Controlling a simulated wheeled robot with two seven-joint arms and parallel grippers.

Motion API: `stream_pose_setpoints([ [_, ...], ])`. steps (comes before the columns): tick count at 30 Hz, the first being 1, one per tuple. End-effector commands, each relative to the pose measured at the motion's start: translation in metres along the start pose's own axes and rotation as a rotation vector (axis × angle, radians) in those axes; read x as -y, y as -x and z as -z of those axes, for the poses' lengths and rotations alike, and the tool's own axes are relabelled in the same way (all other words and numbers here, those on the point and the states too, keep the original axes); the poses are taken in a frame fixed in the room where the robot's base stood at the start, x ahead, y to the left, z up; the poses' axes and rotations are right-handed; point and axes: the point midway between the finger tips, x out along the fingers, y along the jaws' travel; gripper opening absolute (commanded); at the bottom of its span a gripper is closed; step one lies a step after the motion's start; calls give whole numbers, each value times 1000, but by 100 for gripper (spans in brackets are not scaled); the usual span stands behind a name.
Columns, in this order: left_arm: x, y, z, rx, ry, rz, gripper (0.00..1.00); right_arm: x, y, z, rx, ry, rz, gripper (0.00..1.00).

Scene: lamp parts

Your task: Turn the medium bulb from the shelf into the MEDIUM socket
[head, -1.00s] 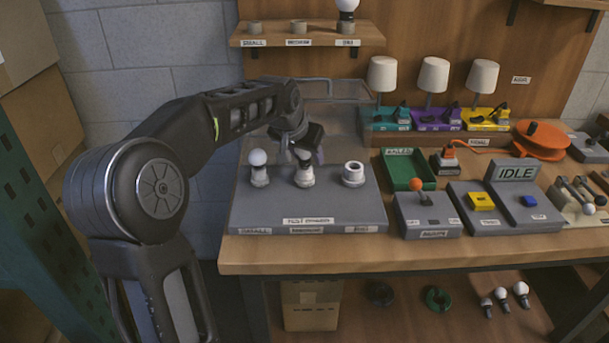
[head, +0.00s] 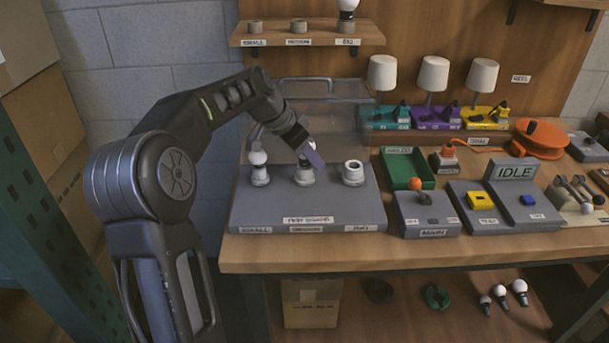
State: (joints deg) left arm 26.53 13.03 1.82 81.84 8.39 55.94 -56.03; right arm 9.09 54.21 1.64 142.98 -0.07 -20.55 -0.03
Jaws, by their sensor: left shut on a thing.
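The grey test board (head: 305,211) stands on the left of the bench. The medium bulb (head: 302,162) is upright at the MEDIUM socket (head: 304,178), the middle one; only a small white part of it shows. My left gripper (head: 306,156) is shut on this bulb from above and behind, and its fingers hide most of it. How deep the bulb sits in the socket cannot be told. My right gripper is not in view.
A small white bulb (head: 258,158) stands in the left socket, close to my gripper. The right socket (head: 352,173) is empty. The wall shelf (head: 270,41) holds a big bulb (head: 347,8) and two empty holders. A clear guard (head: 340,100) stands behind the board.

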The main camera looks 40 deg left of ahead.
Motion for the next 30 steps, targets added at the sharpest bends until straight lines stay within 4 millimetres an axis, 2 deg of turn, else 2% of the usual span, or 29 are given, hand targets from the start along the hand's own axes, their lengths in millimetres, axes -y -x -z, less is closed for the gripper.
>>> stream_pose_setpoints([
  [12, -6, -1, -3, 7, -270, -186, 12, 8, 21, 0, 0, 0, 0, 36],
  [24, -9, 0, -3, 6, -421, -281, 12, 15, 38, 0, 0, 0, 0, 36],
  [30, -10, -2, -4, 5, -449, -299, 12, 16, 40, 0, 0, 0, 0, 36],
])
